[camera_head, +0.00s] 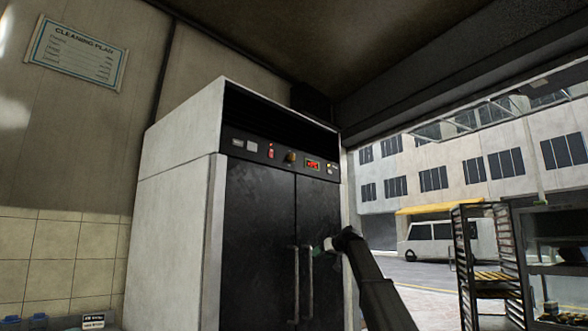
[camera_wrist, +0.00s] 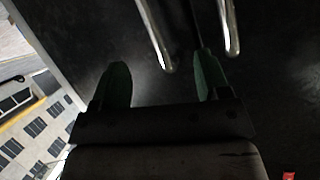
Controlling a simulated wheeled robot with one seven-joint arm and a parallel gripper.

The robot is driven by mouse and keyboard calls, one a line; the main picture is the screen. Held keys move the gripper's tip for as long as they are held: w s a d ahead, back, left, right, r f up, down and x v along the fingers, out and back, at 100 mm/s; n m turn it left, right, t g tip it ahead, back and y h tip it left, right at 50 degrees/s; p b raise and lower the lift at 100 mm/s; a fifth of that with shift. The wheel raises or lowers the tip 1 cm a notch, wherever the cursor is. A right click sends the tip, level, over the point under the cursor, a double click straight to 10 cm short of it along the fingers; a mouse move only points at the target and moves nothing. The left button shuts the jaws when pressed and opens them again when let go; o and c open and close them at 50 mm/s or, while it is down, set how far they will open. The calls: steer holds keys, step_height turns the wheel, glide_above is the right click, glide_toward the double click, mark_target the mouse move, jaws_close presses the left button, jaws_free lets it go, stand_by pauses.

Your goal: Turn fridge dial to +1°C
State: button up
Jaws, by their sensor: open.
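The fridge (camera_head: 258,240) is a tall cabinet with a pale side wall and two dark doors. Its control panel (camera_head: 278,153) runs above the doors. On it are a brownish round dial (camera_head: 291,157), a red lit display (camera_head: 313,164) whose digits are too small to read, a red switch and another small knob (camera_head: 330,168) at the right end. My gripper (camera_head: 318,249) is by the door handles, well below the panel. In the wrist view my gripper (camera_wrist: 160,85) is open and empty, with green fingers apart before the dark doors. The dial's setting cannot be read.
Two vertical metal door handles (camera_head: 301,285) stand out close to my gripper; their ends also show in the wrist view (camera_wrist: 155,35). A tray rack (camera_head: 488,265) stands at the right. The space before the panel is clear.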

steer(key=a+r+n+t+y, duration=0.1)
steer(key=a+r+n+y, duration=0.15)
steer(key=r, duration=2.35)
steer(key=n+y, duration=0.2)
steer(key=y, duration=0.1)
glide_toward(294, 157)
steer(key=shift+t, duration=0.3)
steer(key=x, duration=1)
steer(key=shift+w+a, duration=0.1)
steer(key=shift+a, duration=0.05)
steer(key=c, duration=0.9)
